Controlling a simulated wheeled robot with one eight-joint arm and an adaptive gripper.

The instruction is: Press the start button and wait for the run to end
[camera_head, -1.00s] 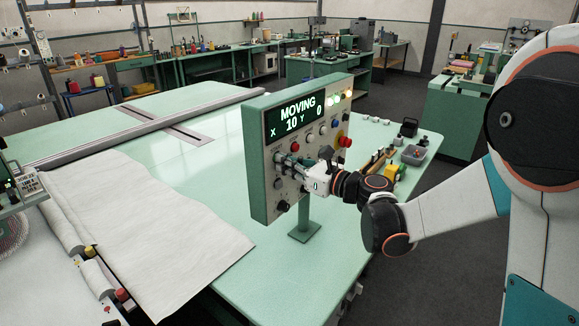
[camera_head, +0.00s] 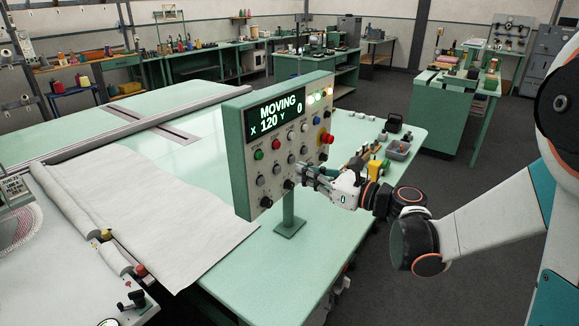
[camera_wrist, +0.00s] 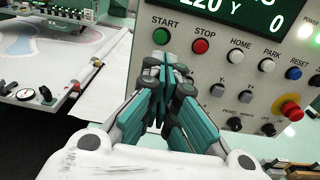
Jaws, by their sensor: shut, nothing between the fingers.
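The control panel (camera_head: 239,170) stands on a post on the green table, and its screen (camera_head: 276,114) reads MOVING, X 120, Y 0. The green START button (camera_wrist: 162,34) is at the panel's upper left in the wrist view, with the red STOP button (camera_wrist: 201,46) to its right. The green button also shows uncovered in the head view (camera_head: 259,155). My gripper (camera_head: 304,171) is shut and empty, near the panel's lower right in the head view. In the wrist view the closed fingertips (camera_wrist: 163,62) appear just below START; the exact gap to the panel is unclear.
A red emergency knob (camera_wrist: 291,110) on a yellow base is on the panel's right side. White cloth (camera_head: 150,215) lies on the table at left. A grey tray (camera_head: 398,149) and small items sit behind my gripper.

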